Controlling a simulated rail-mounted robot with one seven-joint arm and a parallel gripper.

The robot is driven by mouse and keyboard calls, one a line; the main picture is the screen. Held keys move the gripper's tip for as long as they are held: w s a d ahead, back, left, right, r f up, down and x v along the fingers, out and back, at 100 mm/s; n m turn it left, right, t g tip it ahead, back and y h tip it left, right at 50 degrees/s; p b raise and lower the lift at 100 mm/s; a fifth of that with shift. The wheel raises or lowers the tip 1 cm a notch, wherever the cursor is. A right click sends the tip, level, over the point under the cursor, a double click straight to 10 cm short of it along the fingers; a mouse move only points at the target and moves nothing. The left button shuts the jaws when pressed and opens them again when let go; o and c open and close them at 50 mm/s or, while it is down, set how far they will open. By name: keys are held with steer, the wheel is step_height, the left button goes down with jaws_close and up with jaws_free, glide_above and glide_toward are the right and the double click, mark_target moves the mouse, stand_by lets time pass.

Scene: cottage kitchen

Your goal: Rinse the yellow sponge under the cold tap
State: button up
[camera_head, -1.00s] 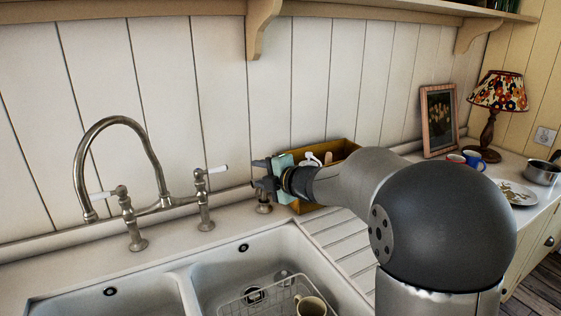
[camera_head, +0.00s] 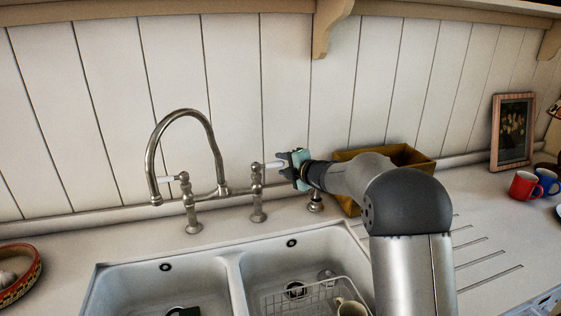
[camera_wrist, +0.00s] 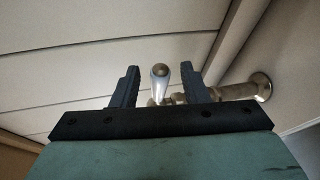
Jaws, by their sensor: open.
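The mixer tap (camera_head: 187,116) is metal, with a curved spout over the left basin and two white levers. My gripper (camera_head: 282,164) is at the right lever (camera_head: 271,165). In the wrist view, my gripper (camera_wrist: 160,72) is open, with the lever's rounded end (camera_wrist: 160,83) between its dark fingers; contact cannot be told. The left lever (camera_head: 172,178) points left. No water shows at the spout. No yellow sponge is recognisable. A small dark green item (camera_head: 184,312) in the left basin (camera_head: 130,285) is cut off by the frame edge.
The right basin (camera_head: 262,256) holds a wire rack (camera_head: 300,297) and a cream mug (camera_head: 350,307). A brown box (camera_head: 418,166) stands behind my arm. A patterned bowl (camera_head: 32,278) is far left. A red mug (camera_head: 523,186) and a framed picture (camera_head: 512,131) are right.

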steer(key=shift+x, duration=1)
jaws_close()
steer(key=shift+d+f, duration=0.1)
